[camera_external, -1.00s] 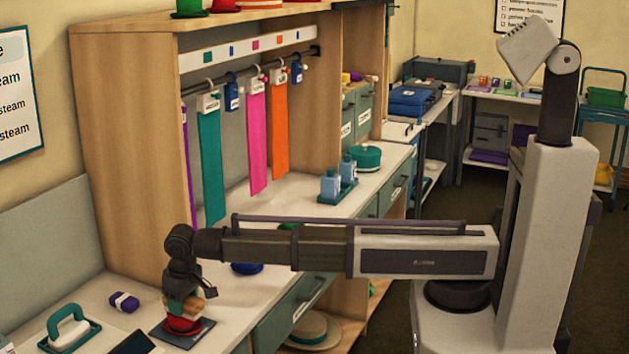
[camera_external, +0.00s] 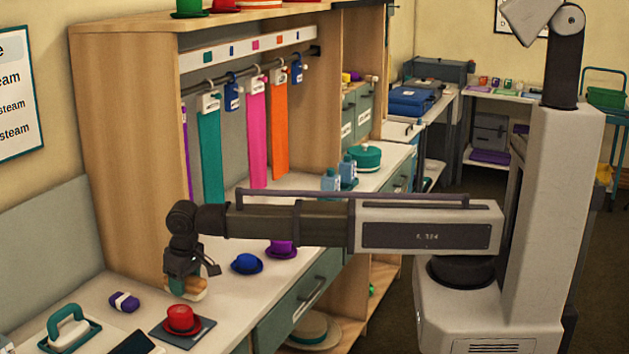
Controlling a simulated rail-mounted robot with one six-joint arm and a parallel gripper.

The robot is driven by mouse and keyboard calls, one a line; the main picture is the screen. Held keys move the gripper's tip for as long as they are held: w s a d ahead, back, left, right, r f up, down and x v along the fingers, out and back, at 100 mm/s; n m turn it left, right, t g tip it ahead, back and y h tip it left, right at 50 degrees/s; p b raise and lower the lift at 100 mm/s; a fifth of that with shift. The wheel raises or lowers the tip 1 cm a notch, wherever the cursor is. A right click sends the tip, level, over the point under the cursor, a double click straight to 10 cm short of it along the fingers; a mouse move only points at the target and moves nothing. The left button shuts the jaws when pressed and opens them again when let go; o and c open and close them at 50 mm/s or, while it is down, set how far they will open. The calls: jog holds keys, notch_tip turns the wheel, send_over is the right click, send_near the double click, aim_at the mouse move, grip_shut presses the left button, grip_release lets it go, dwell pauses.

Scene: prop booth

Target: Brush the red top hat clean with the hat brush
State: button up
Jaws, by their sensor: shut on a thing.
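The red top hat (camera_external: 181,318) stands upright on a dark square pad (camera_external: 203,331) on the front part of the counter. My gripper (camera_external: 183,279) points down above and behind the hat. It is shut on the hat brush (camera_external: 191,294), whose tan body and pale underside show partly below the fingers. The brush looks apart from the hat, with the hat's crown in the open. The view is too small to tell whether dust is on the hat.
A purple-and-white block (camera_external: 124,301), a green-handled tool (camera_external: 68,327) and a dark flat slab (camera_external: 133,344) lie left of the hat. Blue (camera_external: 247,263) and purple (camera_external: 281,249) hats stand to the right. Ribbons hang from a rail behind.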

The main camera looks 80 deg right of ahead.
notch_tip(320, 180, up, 3)
jog(key=p, duration=0.3)
jog(key=shift+r, duration=0.1)
dwell(0.4)
